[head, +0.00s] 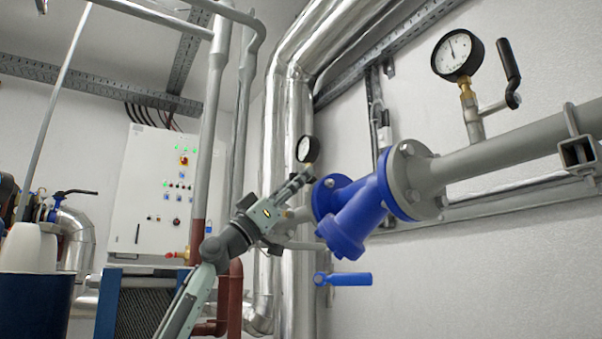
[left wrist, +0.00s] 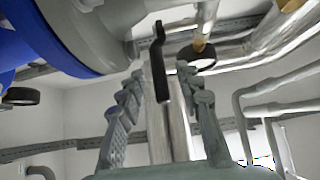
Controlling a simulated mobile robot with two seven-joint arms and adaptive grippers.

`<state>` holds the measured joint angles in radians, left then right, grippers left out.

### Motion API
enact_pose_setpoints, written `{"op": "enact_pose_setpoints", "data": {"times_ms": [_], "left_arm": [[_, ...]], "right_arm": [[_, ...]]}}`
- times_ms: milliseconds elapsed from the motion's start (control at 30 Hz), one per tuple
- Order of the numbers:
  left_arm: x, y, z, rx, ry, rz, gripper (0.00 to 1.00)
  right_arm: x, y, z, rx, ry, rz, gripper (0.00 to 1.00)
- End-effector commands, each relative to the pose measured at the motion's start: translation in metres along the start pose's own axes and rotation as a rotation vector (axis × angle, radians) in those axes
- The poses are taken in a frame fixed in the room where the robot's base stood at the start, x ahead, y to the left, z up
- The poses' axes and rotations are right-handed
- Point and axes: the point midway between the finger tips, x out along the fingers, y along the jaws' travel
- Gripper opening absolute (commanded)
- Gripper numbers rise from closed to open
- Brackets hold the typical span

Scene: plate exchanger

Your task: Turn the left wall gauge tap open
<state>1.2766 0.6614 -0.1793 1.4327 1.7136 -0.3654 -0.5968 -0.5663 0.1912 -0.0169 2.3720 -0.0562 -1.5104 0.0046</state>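The left wall gauge (head: 307,150), small with a black rim, stands on the pipe left of the blue fitting in the head view. My left gripper (head: 299,180) is just below it, in front of the pipe. The tap is hidden there. In the left wrist view my left gripper (left wrist: 160,84) is open, its two fingers apart. The tap's black lever (left wrist: 160,62) shows lengthwise in the gap between the fingers. I cannot tell whether they touch it. The gauge's dark ring (left wrist: 202,66) shows beyond the right finger. My right gripper is in neither view.
A blue strainer (head: 352,215) with grey flanges (head: 412,180) is close right of my gripper. A blue lever handle (head: 350,279) is below it. A second gauge (head: 457,54) with a black tap lever (head: 509,62) is at upper right. Shiny pipes (head: 287,120) rise behind.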

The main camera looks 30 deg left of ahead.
Motion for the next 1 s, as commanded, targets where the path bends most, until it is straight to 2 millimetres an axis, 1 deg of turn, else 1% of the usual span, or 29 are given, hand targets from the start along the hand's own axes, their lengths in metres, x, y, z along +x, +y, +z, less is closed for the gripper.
{"op": "enact_pose_setpoints", "data": {"times_ms": [33,133,400,433,467,700,1000], "left_arm": [[0.0058,-0.0003,-0.0009,-0.001,0.0,-0.001,0.34],[0.0107,0.0002,-0.0005,0.0,0.001,0.0,0.34],[0.0116,0.0,0.0008,0.001,-0.001,0.0,0.34],[0.0116,0.0,0.0008,0.001,-0.001,0.0,0.33],[0.0115,0.0,0.0008,0.001,-0.001,0.0,0.29],[0.0114,-0.0001,0.0007,0.001,-0.001,0.0,0.0],[0.0112,-0.0002,0.0007,0.001,-0.001,-0.001,0.0]], "right_arm": [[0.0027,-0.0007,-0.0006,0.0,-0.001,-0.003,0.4],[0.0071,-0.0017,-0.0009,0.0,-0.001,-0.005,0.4],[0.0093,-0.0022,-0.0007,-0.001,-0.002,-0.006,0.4],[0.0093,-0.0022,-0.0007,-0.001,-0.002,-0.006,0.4],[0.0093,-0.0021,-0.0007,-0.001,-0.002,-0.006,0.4],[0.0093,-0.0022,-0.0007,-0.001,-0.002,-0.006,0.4],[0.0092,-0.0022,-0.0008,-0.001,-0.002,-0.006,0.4]]}}
